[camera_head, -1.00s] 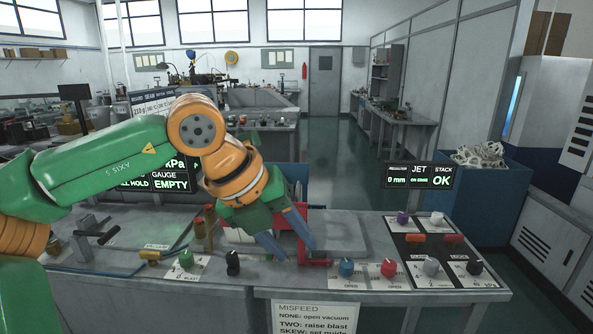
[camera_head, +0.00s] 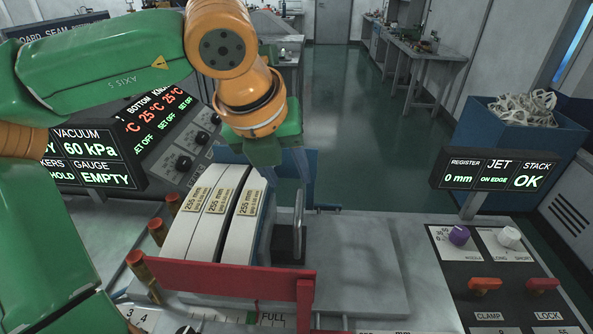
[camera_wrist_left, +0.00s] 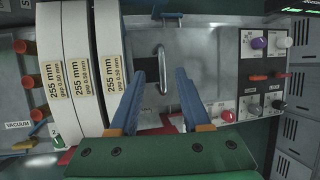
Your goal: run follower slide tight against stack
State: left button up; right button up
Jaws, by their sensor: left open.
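The stack is several thick white curved blanks (camera_head: 205,222) with yellow 255 mm labels; it also shows in the wrist view (camera_wrist_left: 75,45). My right gripper is out of view.
A red bar (camera_head: 200,279) crosses in front of the stack. Orange-topped posts (camera_head: 158,229) stand on its left. Bare metal deck (camera_head: 355,260) lies right of the handle, then a knob panel (camera_head: 485,265). The JET display (camera_head: 497,174) reads STACK OK, register 0 mm.

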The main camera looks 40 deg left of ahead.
aim_at(298, 201)
pick_arm(q)
jog(key=shift+s+d+f, duration=0.1)
jog(key=shift+d+f, duration=0.2)
jog(key=shift+f, duration=0.35)
jog(key=shift+s+d+f, duration=0.1)
jog(key=shift+d+f, duration=0.2)
jog(key=shift+f, duration=0.3)
jog(key=p+x, duration=0.1)
jog(key=x, duration=0.2)
jog(key=shift+w+a, duration=0.1)
jog(key=shift+w, duration=0.05)
jog(key=shift+w+a+f, duration=0.15)
jog(key=shift+w, duration=0.05)
jog(key=shift+s, duration=0.2)
grip_shut()
